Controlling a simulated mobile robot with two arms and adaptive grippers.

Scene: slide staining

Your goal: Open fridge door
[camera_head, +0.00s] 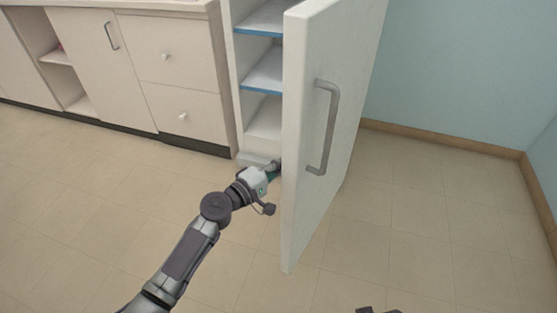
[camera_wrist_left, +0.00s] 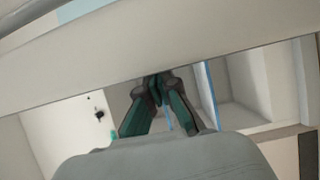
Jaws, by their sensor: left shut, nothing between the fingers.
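The fridge door (camera_head: 305,215) stands partly open in the head view, swung out toward me, with its grey bar handle (camera_head: 330,128) on the outer face. Behind it the fridge interior shows white shelves with blue front edges (camera_head: 262,87). My left gripper (camera_head: 276,168) is at the inner side of the door, low near the opening, partly hidden by the door edge. In the left wrist view its green-grey fingers (camera_wrist_left: 160,90) are shut and empty, close to the pale door (camera_wrist_left: 200,50). Whether they touch the door is unclear. My right gripper's fingers are not visible.
White cabinets with drawers (camera_head: 185,115) and an open shelf stand left of the fridge. A pale blue wall (camera_head: 460,70) with a wooden baseboard is at the right. The tiled floor (camera_head: 430,230) is clear right of the door.

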